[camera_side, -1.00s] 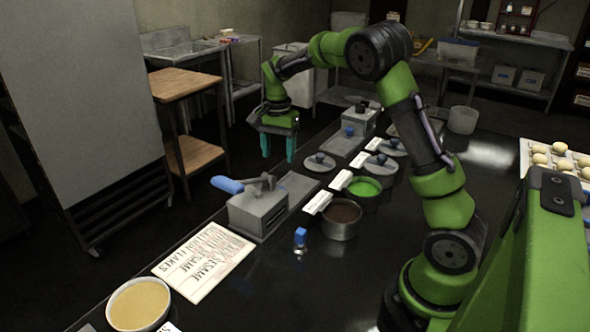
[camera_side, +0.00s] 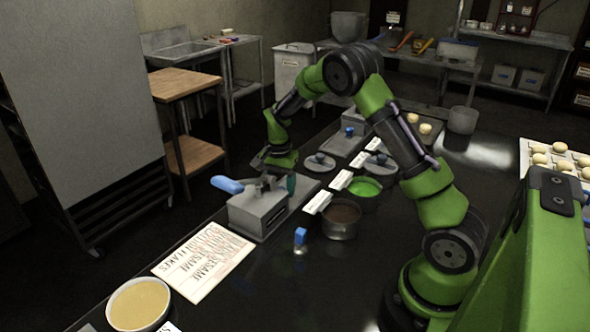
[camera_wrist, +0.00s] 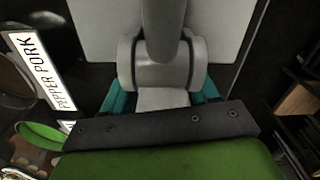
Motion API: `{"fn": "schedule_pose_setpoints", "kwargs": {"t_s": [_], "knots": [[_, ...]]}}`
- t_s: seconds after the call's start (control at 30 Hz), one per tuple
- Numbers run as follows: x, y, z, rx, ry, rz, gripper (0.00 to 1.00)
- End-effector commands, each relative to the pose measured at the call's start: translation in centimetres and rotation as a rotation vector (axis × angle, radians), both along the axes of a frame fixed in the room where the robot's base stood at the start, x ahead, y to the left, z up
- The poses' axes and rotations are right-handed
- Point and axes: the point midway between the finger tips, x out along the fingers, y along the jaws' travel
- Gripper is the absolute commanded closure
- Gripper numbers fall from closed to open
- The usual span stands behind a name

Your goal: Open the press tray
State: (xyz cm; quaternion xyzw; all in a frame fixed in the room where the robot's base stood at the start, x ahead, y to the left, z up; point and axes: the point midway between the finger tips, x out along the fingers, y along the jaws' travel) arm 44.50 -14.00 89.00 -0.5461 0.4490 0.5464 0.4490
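The near press (camera_side: 258,212) is a grey metal box with a blue-ended lever (camera_side: 227,185) pointing left. A flat grey plate (camera_side: 304,185) extends behind it. My gripper (camera_side: 277,182) is low over the back end of the press, pointing down. In the wrist view the two teal fingertips of my gripper (camera_wrist: 163,100) are apart, one on each side of the grey round hinge (camera_wrist: 160,65) with its bar. I cannot tell whether they touch it. The fingertips are partly hidden by the hinge and the gripper body. The press body (camera_wrist: 95,25) shows as a pale plate beyond.
Right of the press are a brown-filled pot (camera_side: 341,218), a green-filled pot (camera_side: 365,187) and name cards (camera_side: 318,202). A small blue-topped item (camera_side: 300,237), a printed sheet (camera_side: 205,262) and a yellow-filled bowl (camera_side: 139,304) are nearer. A second grey press (camera_side: 349,138) stands farther back.

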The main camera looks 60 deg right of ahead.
Motion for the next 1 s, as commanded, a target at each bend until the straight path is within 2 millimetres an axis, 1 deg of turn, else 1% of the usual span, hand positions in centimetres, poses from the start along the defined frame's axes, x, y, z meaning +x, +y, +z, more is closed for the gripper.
{"fn": "schedule_pose_setpoints", "kwargs": {"t_s": [0.03, 0.3, 0.37, 0.57, 0.67, 0.77, 0.8, 0.9, 1.0], "knots": [[0.0, 0.0, 0.0, 0.000, 0.000, 0.000, 0.50], [0.0, 0.0, 0.1, 0.000, 0.000, 0.000, 0.91], [0.0, 0.0, 0.1, 0.000, 0.000, 0.000, 1.00], [0.0, -0.1, 0.1, -0.001, 0.000, 0.000, 1.00], [0.0, -1.3, 0.1, -0.002, -0.001, -0.005, 1.00], [0.0, -3.7, 0.1, -0.003, -0.002, -0.007, 1.00], [0.0, -4.9, 0.1, -0.003, -0.002, -0.007, 1.00], [0.0, -7.6, 0.0, -0.003, -0.002, -0.007, 1.00], [0.1, -9.8, 0.1, -0.003, -0.002, -0.005, 1.00]]}}
